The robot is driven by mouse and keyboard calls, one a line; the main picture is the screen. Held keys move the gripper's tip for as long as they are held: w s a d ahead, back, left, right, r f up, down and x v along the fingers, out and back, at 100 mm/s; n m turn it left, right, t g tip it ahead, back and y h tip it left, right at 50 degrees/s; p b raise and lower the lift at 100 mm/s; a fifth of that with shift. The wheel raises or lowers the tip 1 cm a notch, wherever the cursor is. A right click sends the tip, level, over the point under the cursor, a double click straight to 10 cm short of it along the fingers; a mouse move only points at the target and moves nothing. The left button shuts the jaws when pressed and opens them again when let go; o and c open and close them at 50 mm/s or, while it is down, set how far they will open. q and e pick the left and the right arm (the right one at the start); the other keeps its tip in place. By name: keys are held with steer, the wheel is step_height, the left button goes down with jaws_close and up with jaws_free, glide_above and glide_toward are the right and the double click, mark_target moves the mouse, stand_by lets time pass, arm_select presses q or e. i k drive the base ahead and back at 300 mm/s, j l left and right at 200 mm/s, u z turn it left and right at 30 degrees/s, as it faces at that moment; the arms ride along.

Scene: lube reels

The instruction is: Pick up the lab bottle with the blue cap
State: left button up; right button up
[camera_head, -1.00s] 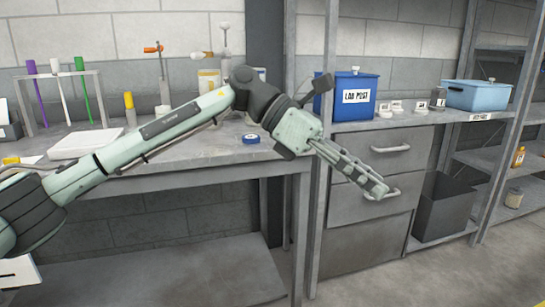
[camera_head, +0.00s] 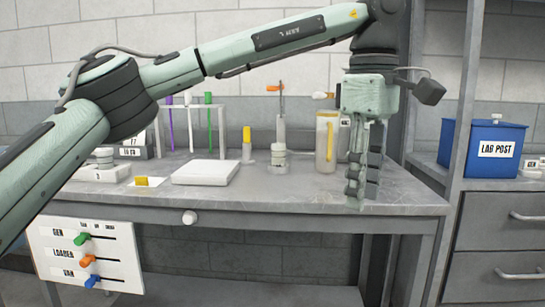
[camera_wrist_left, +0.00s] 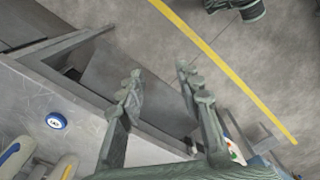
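A round blue cap (camera_wrist_left: 57,121) with a white label shows in the left wrist view, on the grey bench left of my fingers. No bottle body can be made out under it. In the head view now I cannot see the blue cap; my gripper may cover it. My left gripper (camera_head: 361,203) points down at the right front part of the bench. Its two fingers stand apart and empty in the left wrist view (camera_wrist_left: 158,76), beside the cap and not around it. My right gripper is not in view.
The bench (camera_head: 290,205) also holds a clear jug (camera_head: 327,150), a white flat box (camera_head: 206,172), a yellow-topped tube (camera_head: 247,145) and a tube rack. An upright shelf post (camera_head: 467,90) and a blue LAB POST box (camera_head: 490,150) stand to the right.

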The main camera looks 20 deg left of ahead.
mark_target(278, 155)
steer(key=i+j+u, duration=0.2)
steer(key=i, duration=0.6)
steer(key=i+j+u, duration=0.2)
steer(key=i, duration=0.6)
